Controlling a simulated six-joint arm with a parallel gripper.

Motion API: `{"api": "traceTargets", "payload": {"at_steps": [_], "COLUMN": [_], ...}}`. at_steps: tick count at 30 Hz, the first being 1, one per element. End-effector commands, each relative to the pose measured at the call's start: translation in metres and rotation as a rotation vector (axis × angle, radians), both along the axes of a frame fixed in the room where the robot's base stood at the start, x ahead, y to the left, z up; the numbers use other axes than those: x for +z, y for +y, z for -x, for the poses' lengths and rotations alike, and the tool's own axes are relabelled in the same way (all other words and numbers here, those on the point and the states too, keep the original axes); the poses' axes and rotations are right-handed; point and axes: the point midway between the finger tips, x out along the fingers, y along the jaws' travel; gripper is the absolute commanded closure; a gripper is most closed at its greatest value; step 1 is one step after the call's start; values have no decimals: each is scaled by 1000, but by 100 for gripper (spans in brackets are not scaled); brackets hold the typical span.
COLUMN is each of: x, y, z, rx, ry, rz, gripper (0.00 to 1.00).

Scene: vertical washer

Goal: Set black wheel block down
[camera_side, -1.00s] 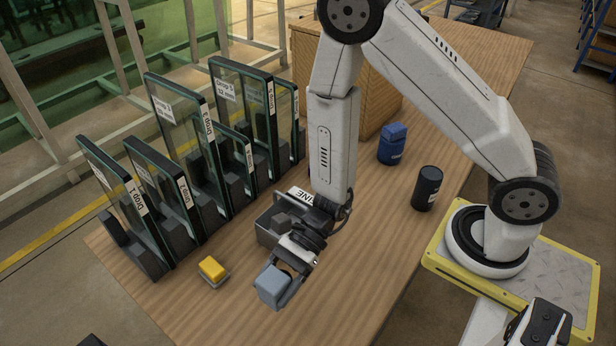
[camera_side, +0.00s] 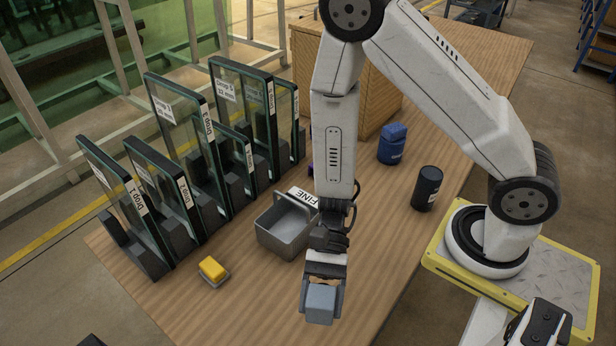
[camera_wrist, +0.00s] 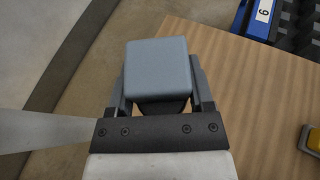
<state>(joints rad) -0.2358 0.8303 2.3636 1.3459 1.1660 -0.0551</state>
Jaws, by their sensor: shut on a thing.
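My gripper (camera_side: 322,287) is shut on a block (camera_side: 321,303) at the front of the wooden table. The block looks blue-grey on its visible faces, not black; no wheel shows on it. In the wrist view the block (camera_wrist: 157,68) sits between the two dark fingers, its smooth face toward the camera. The side view does not clearly show whether the block touches the table or hangs above it.
A yellow block (camera_side: 212,268) lies left. Several glass panes stand in dark racks (camera_side: 150,257). A dark cylinder (camera_side: 427,188) and blue container (camera_side: 392,145) stand right.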

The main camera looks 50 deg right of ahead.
Motion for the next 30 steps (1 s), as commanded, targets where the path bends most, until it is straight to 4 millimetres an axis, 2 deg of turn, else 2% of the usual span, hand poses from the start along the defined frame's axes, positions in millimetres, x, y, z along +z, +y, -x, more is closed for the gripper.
{"api": "traceTargets", "payload": {"at_steps": [6,15,30], "x": [1,2,2], "y": [-21,-57,-130], "z": [28,59,87], "rx": [200,471,917], "ry": [0,1,0], "rz": [0,-1,1], "gripper": [96,96,96]}}
